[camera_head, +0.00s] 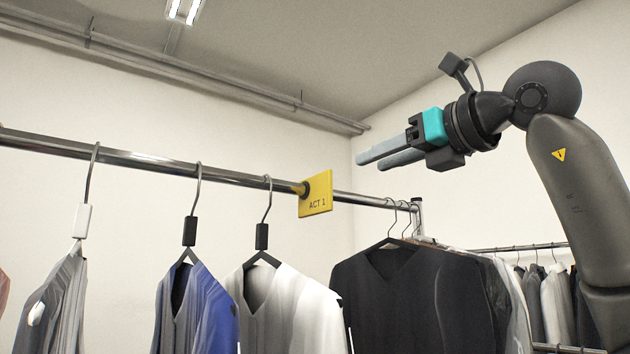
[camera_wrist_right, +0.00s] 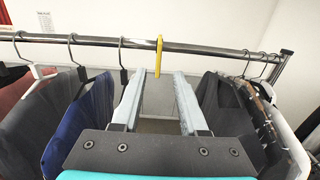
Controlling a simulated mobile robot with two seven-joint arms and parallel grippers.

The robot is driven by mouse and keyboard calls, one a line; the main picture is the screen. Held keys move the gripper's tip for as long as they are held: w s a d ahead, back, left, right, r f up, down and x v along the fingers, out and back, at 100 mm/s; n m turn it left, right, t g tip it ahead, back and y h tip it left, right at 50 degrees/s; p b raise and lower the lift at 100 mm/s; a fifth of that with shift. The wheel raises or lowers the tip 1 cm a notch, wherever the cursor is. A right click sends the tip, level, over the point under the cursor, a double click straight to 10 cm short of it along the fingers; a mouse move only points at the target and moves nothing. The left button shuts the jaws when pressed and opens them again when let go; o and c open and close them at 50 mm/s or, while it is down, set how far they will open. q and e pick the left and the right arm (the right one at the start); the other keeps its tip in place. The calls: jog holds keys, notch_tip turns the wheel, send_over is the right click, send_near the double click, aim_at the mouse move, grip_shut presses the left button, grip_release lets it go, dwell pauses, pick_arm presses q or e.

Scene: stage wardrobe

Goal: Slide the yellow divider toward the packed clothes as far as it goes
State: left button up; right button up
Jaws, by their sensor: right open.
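The yellow divider (camera_head: 316,194), marked ACT 1, hangs on the chrome rail (camera_head: 230,176). It shows edge-on in the right wrist view (camera_wrist_right: 159,56). Bare rail lies between divider and clothes. My right gripper (camera_head: 369,161) is open and empty, up and right of the divider in the head view and apart from it. In the right wrist view the divider lies between and beyond its fingertips (camera_wrist_right: 159,75). My left gripper is not in view.
Left of the divider hang a white garment (camera_head: 290,305), a blue one (camera_head: 200,310) and a grey one (camera_head: 55,305), spaced apart. The rail's end post (camera_head: 417,216) stands at the right. Another clothes rack (camera_head: 555,300) stands behind, at the right.

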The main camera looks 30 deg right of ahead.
aim_at(331, 178)
jog(key=w+p, duration=0.1)
jog(key=w, duration=0.3)
jog(key=w+p, duration=0.1)
jog(key=w, duration=0.3)
jog(key=w+a+p, duration=0.1)
jog(key=w+p, duration=0.1)
jog(key=w, duration=0.2)
jog(key=shift+w, duration=0.9)
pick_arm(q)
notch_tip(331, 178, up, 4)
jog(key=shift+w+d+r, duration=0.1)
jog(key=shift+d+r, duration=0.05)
pick_arm(e)
jog(key=shift+f, duration=0.1)
grip_shut()
